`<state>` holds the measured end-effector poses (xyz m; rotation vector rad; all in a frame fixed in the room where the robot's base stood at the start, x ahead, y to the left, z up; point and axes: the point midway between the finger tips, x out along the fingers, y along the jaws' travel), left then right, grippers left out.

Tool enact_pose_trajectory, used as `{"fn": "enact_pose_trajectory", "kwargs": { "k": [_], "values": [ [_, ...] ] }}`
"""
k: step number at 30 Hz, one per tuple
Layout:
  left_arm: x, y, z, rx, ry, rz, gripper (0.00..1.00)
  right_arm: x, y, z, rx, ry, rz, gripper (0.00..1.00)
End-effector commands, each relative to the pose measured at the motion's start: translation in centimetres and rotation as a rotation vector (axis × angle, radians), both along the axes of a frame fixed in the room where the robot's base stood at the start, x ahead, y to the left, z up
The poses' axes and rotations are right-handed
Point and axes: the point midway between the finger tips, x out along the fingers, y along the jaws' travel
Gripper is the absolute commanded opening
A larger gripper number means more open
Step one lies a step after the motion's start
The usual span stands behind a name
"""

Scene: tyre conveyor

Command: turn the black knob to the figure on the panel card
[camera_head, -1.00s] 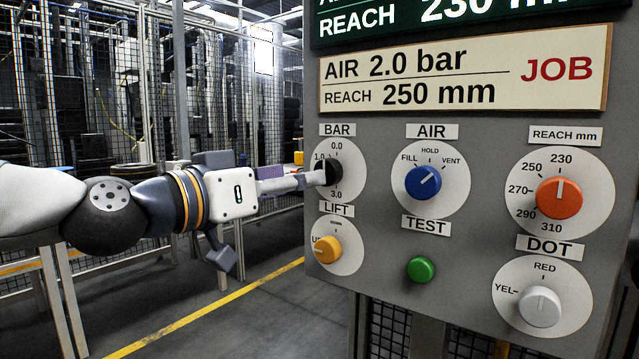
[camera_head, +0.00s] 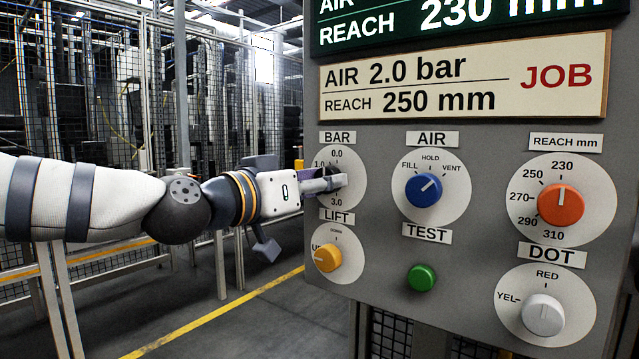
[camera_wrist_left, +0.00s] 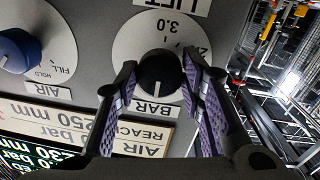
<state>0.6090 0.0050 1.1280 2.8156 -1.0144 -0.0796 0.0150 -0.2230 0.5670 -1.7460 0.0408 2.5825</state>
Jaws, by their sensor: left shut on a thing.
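The black knob (camera_wrist_left: 160,73) sits on the round white BAR dial (camera_wrist_left: 130,45) at the panel's upper left. My left gripper (camera_wrist_left: 160,66) has one finger on each side of it and is shut on it. In the head view the left gripper (camera_head: 335,183) reaches the dial from the left and its fingers hide most of the knob. The dial shows 0.0, 1.0 and 3.0 in the head view; I cannot tell clearly where the knob points. The cream JOB card (camera_head: 460,75) reads AIR 2.0 bar and REACH 250 mm. My right gripper is not in view.
The grey panel also carries a blue AIR knob (camera_head: 424,190), an orange REACH knob (camera_head: 561,205), a yellow LIFT knob (camera_head: 328,258), a green TEST button (camera_head: 421,278) and a white DOT knob (camera_head: 543,315). A green board (camera_head: 460,22) is above the card. Mesh fencing stands behind my arm.

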Motion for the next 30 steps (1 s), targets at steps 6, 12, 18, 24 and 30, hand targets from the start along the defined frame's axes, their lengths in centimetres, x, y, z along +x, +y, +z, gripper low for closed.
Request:
{"fn": "enact_pose_trajectory", "kwargs": {
  "k": [6,12,18,24,30],
  "values": [
    [-0.01,0.02,-0.03,-0.037,0.028,0.000,0.08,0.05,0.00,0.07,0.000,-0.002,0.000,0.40],
    [-0.06,-0.05,-0.03,-0.137,0.100,-0.001,0.08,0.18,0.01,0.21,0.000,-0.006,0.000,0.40],
    [-0.08,-0.10,-0.07,-0.285,0.208,-0.001,0.08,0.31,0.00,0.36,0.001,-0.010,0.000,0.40],
    [-0.09,-0.11,-0.14,-0.439,0.321,0.000,0.08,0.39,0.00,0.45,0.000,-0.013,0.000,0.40],
    [-0.11,-0.15,-0.15,-0.594,0.432,0.000,0.08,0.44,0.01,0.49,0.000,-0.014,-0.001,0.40]
  ]
}}
